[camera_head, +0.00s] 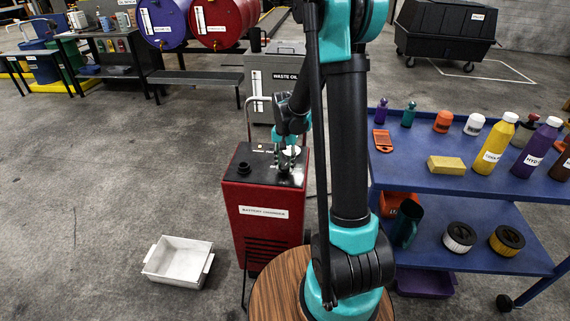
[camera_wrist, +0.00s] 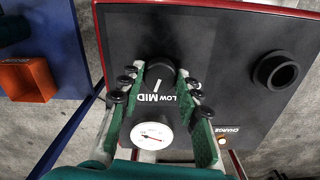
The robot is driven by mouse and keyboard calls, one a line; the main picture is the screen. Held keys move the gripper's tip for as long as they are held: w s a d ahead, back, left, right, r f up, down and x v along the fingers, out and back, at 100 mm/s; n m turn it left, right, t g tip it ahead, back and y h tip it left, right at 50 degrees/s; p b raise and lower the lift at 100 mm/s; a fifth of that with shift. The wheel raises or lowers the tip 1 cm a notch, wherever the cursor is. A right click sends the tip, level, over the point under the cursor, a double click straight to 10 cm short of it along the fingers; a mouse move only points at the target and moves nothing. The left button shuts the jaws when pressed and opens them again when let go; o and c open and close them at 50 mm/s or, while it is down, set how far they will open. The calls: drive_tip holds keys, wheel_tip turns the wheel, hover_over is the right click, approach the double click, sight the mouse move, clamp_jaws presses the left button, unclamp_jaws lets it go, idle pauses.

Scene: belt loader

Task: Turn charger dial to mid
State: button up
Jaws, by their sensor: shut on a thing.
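The red battery charger (camera_head: 262,226) stands on the floor, with its black top panel facing up. In the wrist view, its round black dial (camera_wrist: 157,78) sits between the green fingers of my gripper (camera_wrist: 158,80). The gripper is shut on the dial from both sides. The dial's white line points toward the labels, close to MID; LOW is printed beside it. A white gauge (camera_wrist: 152,135) with a red needle lies nearer the wrist. In the head view, my gripper (camera_head: 289,160) reaches down onto the panel; the dial is hidden there.
A black round knob or socket (camera_wrist: 276,72) is on the panel beside the dial. A blue cart (camera_head: 435,184) with bottles stands right of the charger. A white bin (camera_head: 178,262) lies on the floor at left. A grey waste oil tank (camera_head: 284,75) stands behind.

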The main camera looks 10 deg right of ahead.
sight(285, 165)
drive_tip(key=shift+m, duration=0.3)
drive_tip(key=o, duration=1.2)
drive_tip(key=shift+c, duration=0.2)
wheel_tip(285, 165, up, 12)
